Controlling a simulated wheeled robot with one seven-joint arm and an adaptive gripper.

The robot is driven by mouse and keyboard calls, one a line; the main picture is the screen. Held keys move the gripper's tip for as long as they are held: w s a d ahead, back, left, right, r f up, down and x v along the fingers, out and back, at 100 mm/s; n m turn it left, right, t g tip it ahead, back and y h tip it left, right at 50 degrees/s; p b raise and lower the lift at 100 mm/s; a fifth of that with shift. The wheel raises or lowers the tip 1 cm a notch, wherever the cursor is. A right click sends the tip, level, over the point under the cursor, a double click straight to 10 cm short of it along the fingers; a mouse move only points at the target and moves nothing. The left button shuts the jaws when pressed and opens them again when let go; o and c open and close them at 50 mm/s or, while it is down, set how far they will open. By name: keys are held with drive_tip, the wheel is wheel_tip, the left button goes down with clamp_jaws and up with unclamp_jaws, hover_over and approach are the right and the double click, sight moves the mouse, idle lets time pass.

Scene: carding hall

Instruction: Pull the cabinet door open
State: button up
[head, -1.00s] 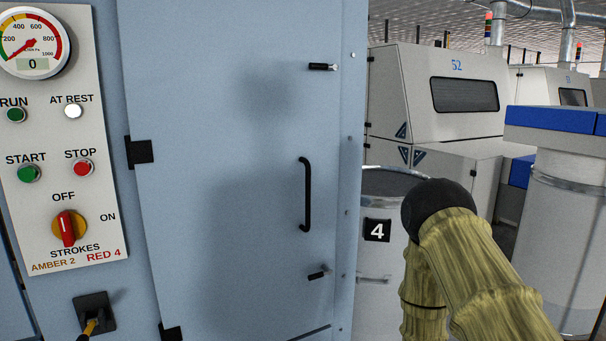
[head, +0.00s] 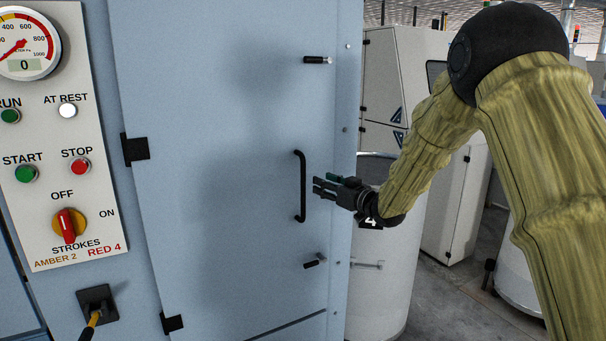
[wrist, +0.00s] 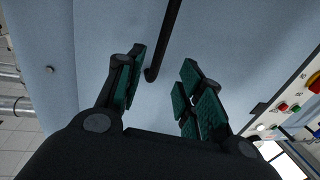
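The cabinet door (head: 225,215) is pale blue and looks shut. Its black upright bar handle (head: 302,188) is on the door's right side, with hinges at the left. My gripper (head: 322,188) is at the handle's lower half, coming from the right. In the wrist view my gripper (wrist: 160,92) is open, with green pads apart. The handle's end (wrist: 151,74) shows between or just beyond the fingertips; I cannot tell whether it touches them. Two black latches, an upper one (head: 317,60) and a lower one (head: 315,261), sit on the door's right edge.
A control panel (head: 120,205) with gauge, buttons and a red switch (head: 67,226) is left of the door. A black socket with a yellow-and-black handle (head: 95,318) sits below it. A white can (head: 385,300) marked 4 stands close at the right. Grey machines stand behind.

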sight(303, 175)
drive_tip(key=p+x, duration=0.4)
drive_tip(key=x, duration=0.6)
drive_tip(key=shift+w+a, duration=0.2)
drive_tip(key=shift+w, duration=0.15)
clamp_jaws()
